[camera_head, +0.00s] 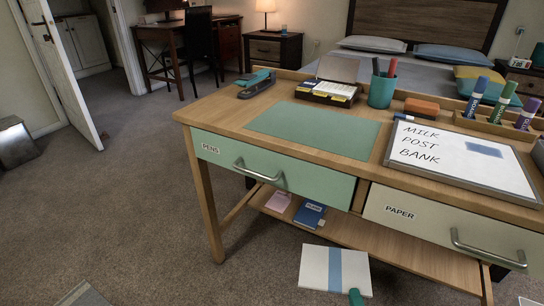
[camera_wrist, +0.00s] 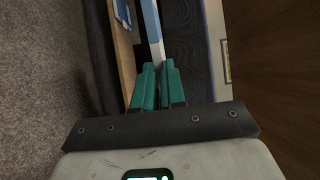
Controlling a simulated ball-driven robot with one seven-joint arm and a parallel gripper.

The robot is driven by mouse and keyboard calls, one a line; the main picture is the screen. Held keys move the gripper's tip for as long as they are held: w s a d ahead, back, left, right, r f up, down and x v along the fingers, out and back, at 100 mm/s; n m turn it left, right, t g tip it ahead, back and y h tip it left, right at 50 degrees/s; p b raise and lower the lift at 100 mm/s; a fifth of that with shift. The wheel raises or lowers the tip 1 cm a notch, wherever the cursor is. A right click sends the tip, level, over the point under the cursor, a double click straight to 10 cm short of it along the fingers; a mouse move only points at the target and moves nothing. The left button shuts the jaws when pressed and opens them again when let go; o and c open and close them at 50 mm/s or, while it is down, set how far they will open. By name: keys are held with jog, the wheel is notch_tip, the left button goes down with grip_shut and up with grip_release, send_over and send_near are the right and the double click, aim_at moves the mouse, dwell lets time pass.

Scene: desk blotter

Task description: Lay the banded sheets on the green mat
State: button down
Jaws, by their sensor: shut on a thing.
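The banded sheets (camera_head: 314,268), white with a blue band across the middle, are in front of the desk, below its drawers, in the head view. My gripper (camera_head: 355,296) is shut on their lower edge; only a teal fingertip shows there. In the wrist view, both teal fingers of my gripper (camera_wrist: 157,72) are closed together on the banded sheets (camera_wrist: 152,22), seen as a narrow white and blue strip. The green mat (camera_head: 312,131) lies flat and bare on the desk top, above and behind the sheets.
The desk (camera_head: 222,112) has a PENS drawer (camera_head: 270,166) and a PAPER drawer (camera_head: 440,226), both shut. Around the mat stand a stapler (camera_head: 257,85), a card box (camera_head: 331,90), a teal pen cup (camera_head: 382,92), an orange block (camera_head: 421,106) and a whiteboard (camera_head: 455,155).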

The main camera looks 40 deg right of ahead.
jog(key=w+a+r+n+t+y, duration=0.2)
jog(key=w+a+y, duration=0.1)
jog(key=w+a, duration=0.3)
jog(key=w+a+r+n+t+y, duration=0.1)
jog(key=w+a+r+n+y, duration=0.15)
jog(key=w, duration=0.45)
jog(key=w+a+r+n+t+y, duration=0.1)
jog(key=w+a+r+n+y, duration=0.15)
jog(key=w+a, duration=0.4)
jog(key=w+a+r+n+y, duration=0.1)
jog(key=w+a+r+y, duration=0.25)
jog(key=a, duration=0.65)
notch_tip(320, 180, up, 34)
jog(key=p, duration=3.4)
jog(key=shift+s+a, duration=0.2)
jog(key=shift+s, duration=0.15)
